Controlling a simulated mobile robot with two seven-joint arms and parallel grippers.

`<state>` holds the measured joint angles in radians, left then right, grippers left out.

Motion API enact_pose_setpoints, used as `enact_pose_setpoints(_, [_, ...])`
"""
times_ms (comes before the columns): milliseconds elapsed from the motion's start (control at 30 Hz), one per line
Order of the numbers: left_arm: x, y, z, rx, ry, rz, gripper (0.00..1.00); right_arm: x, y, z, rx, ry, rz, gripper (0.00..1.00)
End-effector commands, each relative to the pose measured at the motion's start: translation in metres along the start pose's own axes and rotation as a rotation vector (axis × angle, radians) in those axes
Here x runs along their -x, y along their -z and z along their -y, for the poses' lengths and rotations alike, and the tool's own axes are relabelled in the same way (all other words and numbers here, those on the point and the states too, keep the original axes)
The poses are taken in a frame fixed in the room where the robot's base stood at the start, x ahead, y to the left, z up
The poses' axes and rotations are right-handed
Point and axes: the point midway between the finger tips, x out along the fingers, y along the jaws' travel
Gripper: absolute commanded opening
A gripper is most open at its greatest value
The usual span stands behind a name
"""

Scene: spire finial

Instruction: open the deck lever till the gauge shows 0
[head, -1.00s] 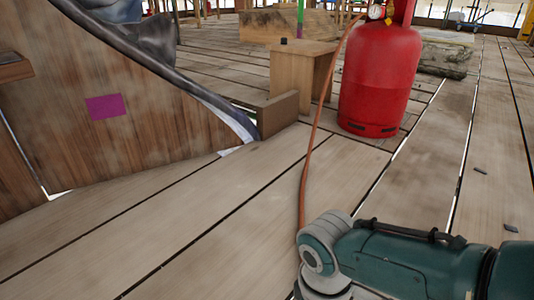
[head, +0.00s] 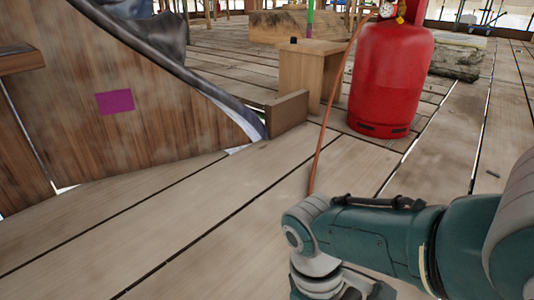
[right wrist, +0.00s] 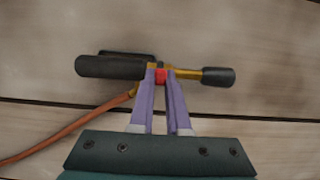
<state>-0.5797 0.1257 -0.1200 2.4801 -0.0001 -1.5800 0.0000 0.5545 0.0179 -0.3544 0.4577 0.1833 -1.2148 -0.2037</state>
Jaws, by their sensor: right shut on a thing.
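In the right wrist view a torch-like tool (right wrist: 112,67) lies on the deck, with a black grip at left, a brass tube and a black tip at right. A small red lever (right wrist: 162,78) sits at its middle. My right gripper (right wrist: 161,74) has its purple fingers shut on this red piece; they hide part of it. In the head view the gauge (head: 388,9) is at the top of the red gas cylinder (head: 385,80); its reading is too small to tell. My left gripper is not in view.
An orange hose (head: 325,130) runs from the cylinder down behind my right arm; it also joins the tool's grip. A wooden stand (head: 305,75) is left of the cylinder. A large wooden panel (head: 110,140) with a purple patch fills the left. Plank deck (head: 170,215) between is clear.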

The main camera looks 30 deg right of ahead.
Motion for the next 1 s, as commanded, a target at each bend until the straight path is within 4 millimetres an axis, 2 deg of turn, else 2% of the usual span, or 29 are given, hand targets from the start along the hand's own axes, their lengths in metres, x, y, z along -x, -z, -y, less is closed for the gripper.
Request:
enact_pose_setpoints(33, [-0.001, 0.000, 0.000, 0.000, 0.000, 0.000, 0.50, -0.002, 0.000, 0.000, 0.000, -0.001, -0.002, 0.17])
enact_pose_setpoints(300, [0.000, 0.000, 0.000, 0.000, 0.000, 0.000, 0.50, -0.001, 0.000, 0.000, 0.000, -0.001, -0.001, 0.45])
enact_pose_setpoints(633, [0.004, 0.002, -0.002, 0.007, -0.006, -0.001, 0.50, 0.005, 0.000, 0.000, 0.000, 0.000, -0.001, 0.45])
enact_pose_setpoints(767, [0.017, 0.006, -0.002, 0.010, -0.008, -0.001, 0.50, 0.021, -0.001, 0.000, 0.000, 0.000, -0.002, 0.45])
enact_pose_setpoints(1000, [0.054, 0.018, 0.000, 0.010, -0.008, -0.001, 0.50, 0.071, -0.002, 0.000, 0.000, -0.001, -0.002, 0.45])
